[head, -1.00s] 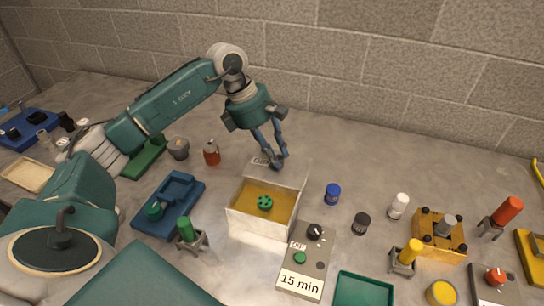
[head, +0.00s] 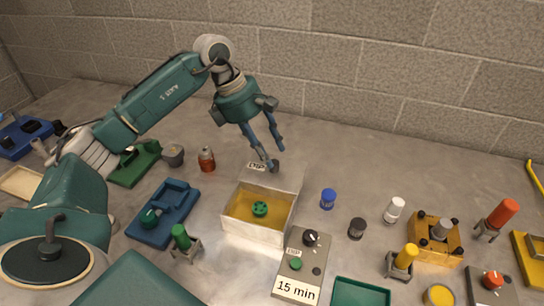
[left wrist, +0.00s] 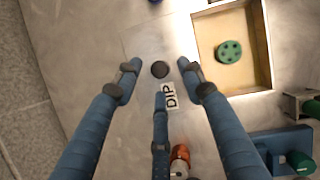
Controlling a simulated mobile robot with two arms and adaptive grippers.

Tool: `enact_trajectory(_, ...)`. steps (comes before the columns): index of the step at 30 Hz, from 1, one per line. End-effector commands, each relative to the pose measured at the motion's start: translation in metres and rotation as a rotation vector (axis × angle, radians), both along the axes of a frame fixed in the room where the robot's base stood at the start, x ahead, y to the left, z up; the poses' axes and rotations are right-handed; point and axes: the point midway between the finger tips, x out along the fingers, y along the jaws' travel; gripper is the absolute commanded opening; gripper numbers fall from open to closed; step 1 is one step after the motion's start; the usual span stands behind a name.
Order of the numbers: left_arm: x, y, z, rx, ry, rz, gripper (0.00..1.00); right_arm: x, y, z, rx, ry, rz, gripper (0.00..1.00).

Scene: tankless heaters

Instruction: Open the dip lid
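The dip box (head: 240,226) is a pale open-topped box with a yellow inside and a round green piece (head: 260,209) in it. Its lid (head: 284,178), a grey panel marked DIP, is swung back behind the box, leaving the top uncovered; its exact tilt is hard to tell. In the left wrist view the lid's black round knob (left wrist: 160,69) lies between the spread fingers, with the DIP label (left wrist: 170,95) beside it. My left gripper (head: 273,155) is open and empty over the lid; it also shows in the left wrist view (left wrist: 157,75). My right gripper is out of view.
A timer box (head: 297,275) reading 15 min stands in front of the dip box. A blue tray (head: 180,196) and a green-topped holder (head: 182,240) are left of it. Blue (head: 328,198) and black (head: 357,228) small containers stand right. A block wall runs behind.

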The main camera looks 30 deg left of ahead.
Motion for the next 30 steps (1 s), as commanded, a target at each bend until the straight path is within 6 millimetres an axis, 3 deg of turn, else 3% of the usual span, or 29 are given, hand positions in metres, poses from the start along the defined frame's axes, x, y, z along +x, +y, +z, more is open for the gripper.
enact_trajectory(6,-0.007,0.017,0.046,-0.001,-0.005,0.002,0.4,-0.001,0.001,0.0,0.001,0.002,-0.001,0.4)
enact_trajectory(12,-0.013,0.026,0.073,-0.002,-0.003,0.0,0.4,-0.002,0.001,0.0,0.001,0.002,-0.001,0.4)
enact_trajectory(30,-0.015,0.029,0.081,-0.002,-0.001,-0.001,0.4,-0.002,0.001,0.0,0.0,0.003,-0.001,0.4)
